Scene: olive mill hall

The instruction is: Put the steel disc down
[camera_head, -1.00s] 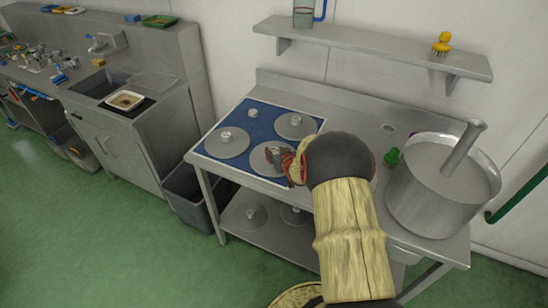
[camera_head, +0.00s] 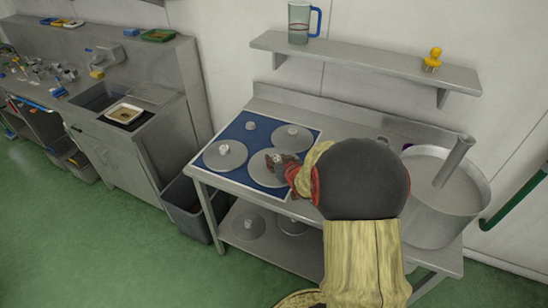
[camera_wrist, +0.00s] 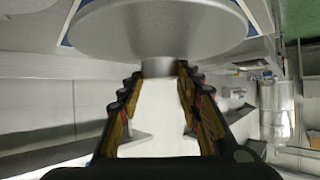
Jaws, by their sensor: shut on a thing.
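The steel disc (camera_head: 260,172) is a flat round grey plate with a central knob. It is over the front right part of the blue mat (camera_head: 241,130) on the steel table. My gripper (camera_head: 283,163) is at its knob, partly covering it. In the wrist view the fingers (camera_wrist: 157,72) are shut on the knob, with the wide disc (camera_wrist: 160,32) beyond them. I cannot tell whether the disc touches the mat. Two similar discs lie on the mat, one left (camera_head: 225,155) and one behind (camera_head: 291,138).
A small knob (camera_head: 250,126) stands at the mat's back left. A large steel pot (camera_head: 445,205) stands right of my arm. A wall shelf (camera_head: 365,62) holds a jug (camera_head: 299,22) and a yellow item (camera_head: 432,60). More discs (camera_head: 248,227) lie on the lower shelf. A grey bin (camera_head: 190,210) stands left.

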